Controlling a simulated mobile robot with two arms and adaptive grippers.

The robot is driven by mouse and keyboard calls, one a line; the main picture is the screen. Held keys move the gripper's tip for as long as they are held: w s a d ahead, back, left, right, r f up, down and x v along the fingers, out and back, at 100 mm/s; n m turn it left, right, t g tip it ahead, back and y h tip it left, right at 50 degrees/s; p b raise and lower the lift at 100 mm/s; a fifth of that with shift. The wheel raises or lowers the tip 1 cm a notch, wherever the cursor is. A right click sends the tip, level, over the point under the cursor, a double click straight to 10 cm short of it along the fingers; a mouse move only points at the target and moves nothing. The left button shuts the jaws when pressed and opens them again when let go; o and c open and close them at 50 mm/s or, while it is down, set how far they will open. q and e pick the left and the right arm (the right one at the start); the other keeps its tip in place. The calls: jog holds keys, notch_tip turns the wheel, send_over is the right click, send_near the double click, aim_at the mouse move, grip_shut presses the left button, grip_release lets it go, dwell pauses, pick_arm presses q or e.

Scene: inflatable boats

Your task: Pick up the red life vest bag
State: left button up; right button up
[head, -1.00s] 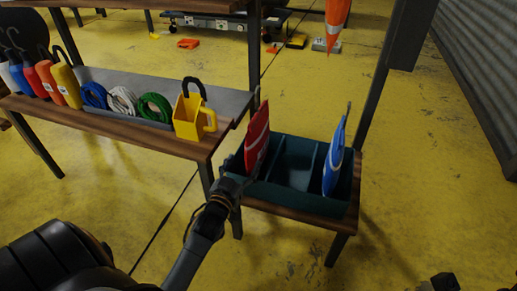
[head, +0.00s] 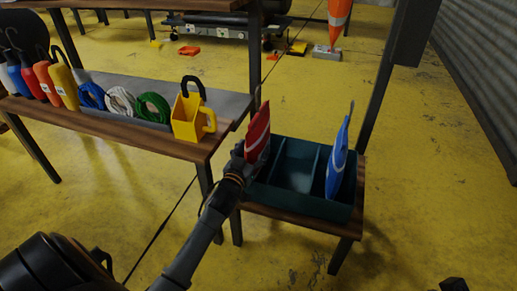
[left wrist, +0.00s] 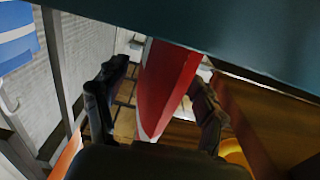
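The red life vest bag (head: 257,132) stands upright in the left compartment of a dark teal bin (head: 299,203). My left gripper (head: 240,158) is at the bag's left side in the head view. In the left wrist view the red bag (left wrist: 165,85) lies between the two dark fingers of the left gripper (left wrist: 158,105). A gap shows on the left finger's side, and the right finger is close to the bag; I cannot tell if it touches. A dark piece at the bottom right edge of the head view may be my right gripper (head: 453,284); its fingers cannot be made out.
A blue bag (head: 339,160) stands in the bin's right compartment; the middle one is empty. The bin sits on a low wooden table (head: 300,217). A wooden shelf (head: 130,130) at the left holds rope coils, colored bags and a yellow bailer (head: 187,118).

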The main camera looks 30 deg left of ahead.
pick_arm(q)
grip_shut()
jog(key=shift+r, duration=0.1)
